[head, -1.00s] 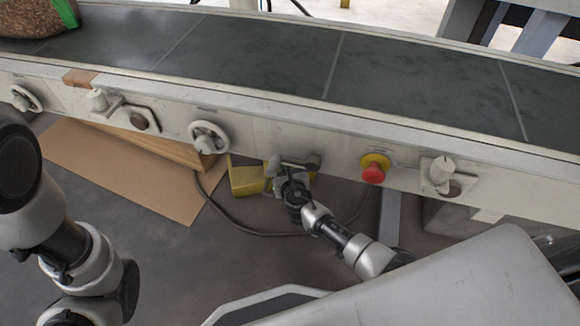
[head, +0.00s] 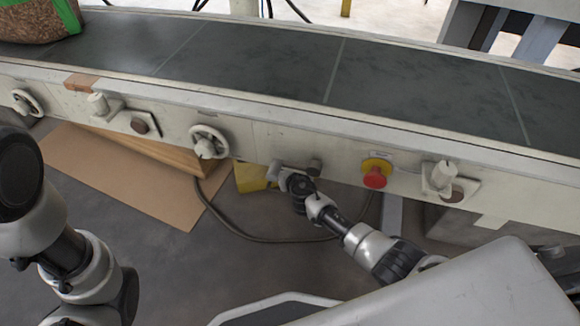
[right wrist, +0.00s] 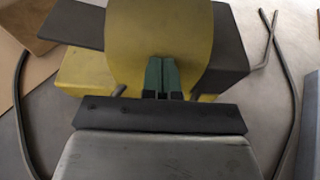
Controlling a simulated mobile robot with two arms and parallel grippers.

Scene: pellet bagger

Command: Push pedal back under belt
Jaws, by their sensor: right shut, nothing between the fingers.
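The yellow pedal (head: 250,177) is on the floor below the belt's side frame, partly covered by the frame and by my right arm. In the right wrist view its yellow plate (right wrist: 160,30) fills the upper middle, with dark parts on both sides and more yellow below it. My right gripper (right wrist: 161,92) is shut, its green fingertips at the lower part of the yellow plate; they look to be touching it, though a small gap cannot be ruled out. In the head view the right fingertips are hidden. My left arm is at the left, but its gripper is out of view.
The conveyor belt (head: 260,60) crosses above, its side frame carrying handwheels, knobs and a red stop button (head: 375,178). A dark cable (head: 240,233) loops on the floor by the pedal. A cardboard sheet (head: 120,175) lies at left. A filled bag (head: 35,22) is on the belt.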

